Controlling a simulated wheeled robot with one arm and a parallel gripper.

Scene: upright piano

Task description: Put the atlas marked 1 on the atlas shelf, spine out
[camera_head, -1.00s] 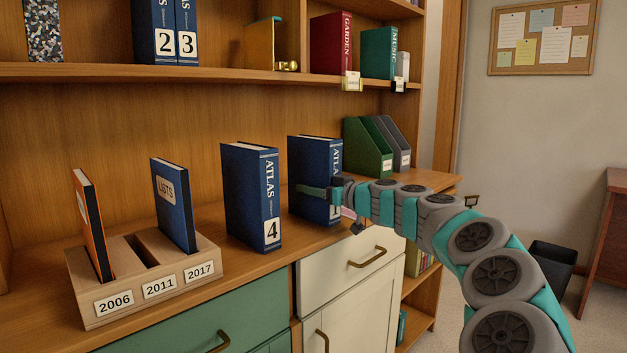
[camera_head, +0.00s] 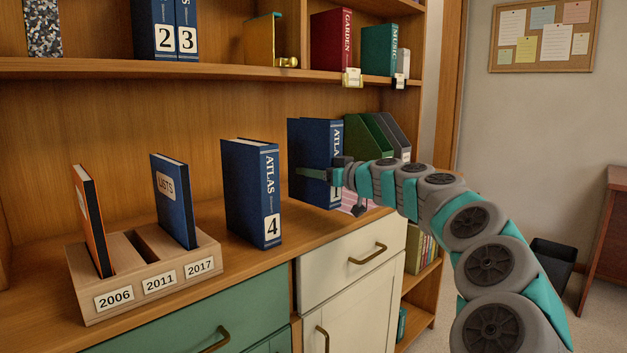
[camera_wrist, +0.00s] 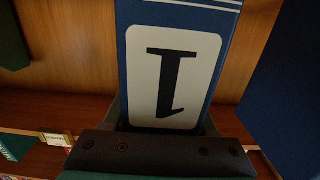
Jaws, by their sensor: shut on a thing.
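The blue atlas marked 1 (camera_head: 310,160) is upright in my gripper (camera_head: 325,176), lifted a little above the counter, its spine facing the front right. My gripper is shut on its lower part, and one finger lies across the near cover. The wrist view shows its spine label (camera_wrist: 177,75) upside down and close up. Atlases 2 (camera_head: 155,35) and 3 (camera_head: 186,35) stand side by side on the upper shelf (camera_head: 225,73), spines out. Atlas 4 (camera_head: 250,195) stands on the counter, left of my gripper.
A wooden holder (camera_head: 85,310) with an orange book and a blue LISTS book (camera_head: 174,200) stands on the counter at left. Green and grey file holders (camera_head: 372,138) stand behind my gripper. A gold bookend (camera_head: 262,42) stands on the upper shelf, with free room between it and atlas 3.

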